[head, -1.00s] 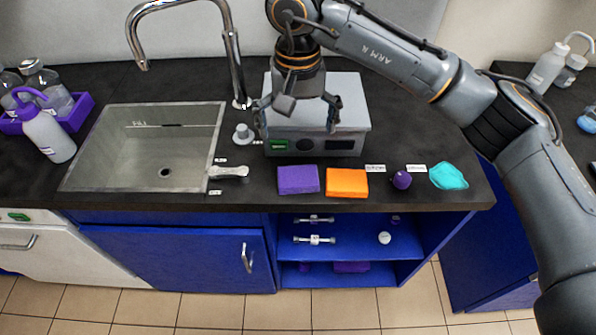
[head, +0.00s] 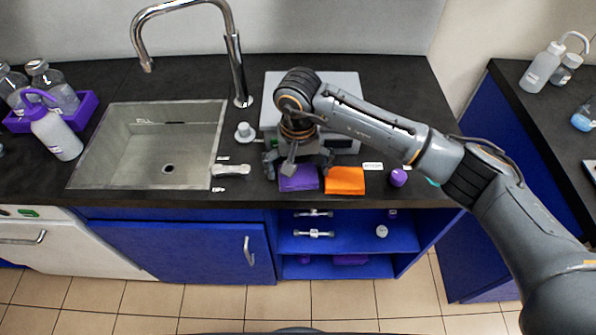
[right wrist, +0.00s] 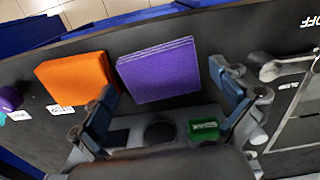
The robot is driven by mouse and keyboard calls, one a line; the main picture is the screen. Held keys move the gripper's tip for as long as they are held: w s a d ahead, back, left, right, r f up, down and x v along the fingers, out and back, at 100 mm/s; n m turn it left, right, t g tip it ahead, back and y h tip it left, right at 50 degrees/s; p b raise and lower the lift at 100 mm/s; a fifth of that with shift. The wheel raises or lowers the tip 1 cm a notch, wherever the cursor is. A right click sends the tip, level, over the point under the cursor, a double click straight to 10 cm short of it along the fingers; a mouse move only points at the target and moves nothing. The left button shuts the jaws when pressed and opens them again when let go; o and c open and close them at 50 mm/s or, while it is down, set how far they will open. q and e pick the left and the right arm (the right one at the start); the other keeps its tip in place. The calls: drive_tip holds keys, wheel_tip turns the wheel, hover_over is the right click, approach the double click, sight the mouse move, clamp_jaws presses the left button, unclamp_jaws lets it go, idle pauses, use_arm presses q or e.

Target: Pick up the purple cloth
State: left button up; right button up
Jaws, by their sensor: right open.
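The purple cloth (head: 299,180) is a folded, layered block lying on the black counter, just left of the orange cloth (head: 345,181) in the head view. My right gripper (head: 298,170) is over it, partly covering its back edge. In the right wrist view the purple cloth (right wrist: 159,70) lies ahead of and between the spread fingers of my open, empty right gripper (right wrist: 168,85). The orange cloth (right wrist: 76,83) is beside the left finger there. Whether a finger touches either cloth cannot be told. My left gripper is not in view.
A grey device (head: 346,92) stands directly behind the cloths. Left are a sink (head: 150,150) and a small grey handle (head: 231,169). A purple round object (head: 398,177) is right of the orange cloth. The counter's front edge is close.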

drive_tip(key=shift+f, duration=0.2)
drive_tip(key=c, duration=0.7)
drive_tip(key=shift+s, duration=0.1)
drive_tip(key=shift+c, duration=0.3)
drive_tip(key=shift+f, duration=0.1)
drive_tip(key=shift+r+b, duration=0.45)
drive_tip(key=shift+c, duration=1.1)
wheel_tip(320, 180, up, 2)
drive_tip(key=shift+r+b, duration=0.25)
drive_tip(key=shift+b, duration=0.3)
drive_tip(key=s+r+b, duration=0.3)
drive_tip(key=s+r, duration=0.7)
drive_tip(key=s, duration=0.4)
